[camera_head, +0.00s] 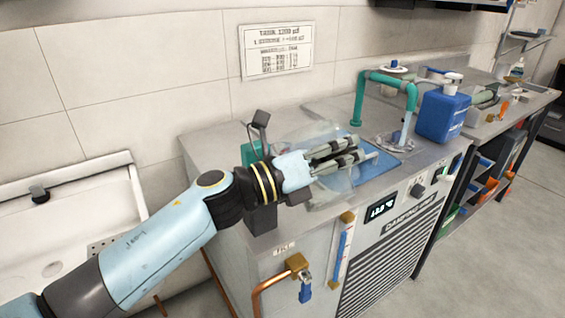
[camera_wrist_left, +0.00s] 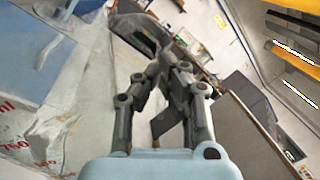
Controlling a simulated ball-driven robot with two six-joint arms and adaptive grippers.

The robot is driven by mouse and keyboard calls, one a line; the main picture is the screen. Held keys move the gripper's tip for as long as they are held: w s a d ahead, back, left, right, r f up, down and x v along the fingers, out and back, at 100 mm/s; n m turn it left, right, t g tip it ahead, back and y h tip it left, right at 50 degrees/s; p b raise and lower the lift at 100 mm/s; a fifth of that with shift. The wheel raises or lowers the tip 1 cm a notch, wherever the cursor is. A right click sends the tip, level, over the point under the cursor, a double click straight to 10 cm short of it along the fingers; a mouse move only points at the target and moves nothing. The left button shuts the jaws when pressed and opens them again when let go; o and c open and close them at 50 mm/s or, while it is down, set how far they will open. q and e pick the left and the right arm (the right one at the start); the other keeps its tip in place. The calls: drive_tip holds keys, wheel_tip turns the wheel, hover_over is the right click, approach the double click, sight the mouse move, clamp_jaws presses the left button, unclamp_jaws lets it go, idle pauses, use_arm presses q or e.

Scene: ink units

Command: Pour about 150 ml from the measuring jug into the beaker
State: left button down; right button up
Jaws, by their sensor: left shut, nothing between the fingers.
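My left gripper (camera_head: 362,150) reaches in from the left over the machine's worktop, with its fingers shut and empty. In the left wrist view its fingers (camera_wrist_left: 158,75) come together. A clear vessel with red scale marks, seemingly the measuring jug (camera_wrist_left: 45,140), fills the lower left of that view, close beside the gripper. In the head view a faint clear shape lies around and behind the fingers, so its outline and contents are hard to make out. I cannot pick out the beaker. My right gripper is not in view.
A blue mat or tray (camera_head: 374,168) lies under the fingers. A green pipe (camera_head: 360,98) arches over a drain, with a blue bottle (camera_head: 443,116) to its right. A sink (camera_head: 70,225) is at the left. A notice (camera_head: 277,51) hangs on the wall.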

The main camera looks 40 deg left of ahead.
use_arm(q)
drive_tip(key=s+d+f+m+g+b, duration=0.1)
drive_tip(key=s+d+f+m+b, duration=0.1)
drive_tip(key=d+f+m+b, duration=0.3)
wheel_tip(320, 180, down, 5)
drive_tip(key=m+b, duration=0.2)
drive_tip(key=m, duration=0.2)
drive_tip(key=shift+s+d+g, duration=0.25)
drive_tip(key=shift+d+g, duration=0.15)
idle(0.9)
idle(1.1)
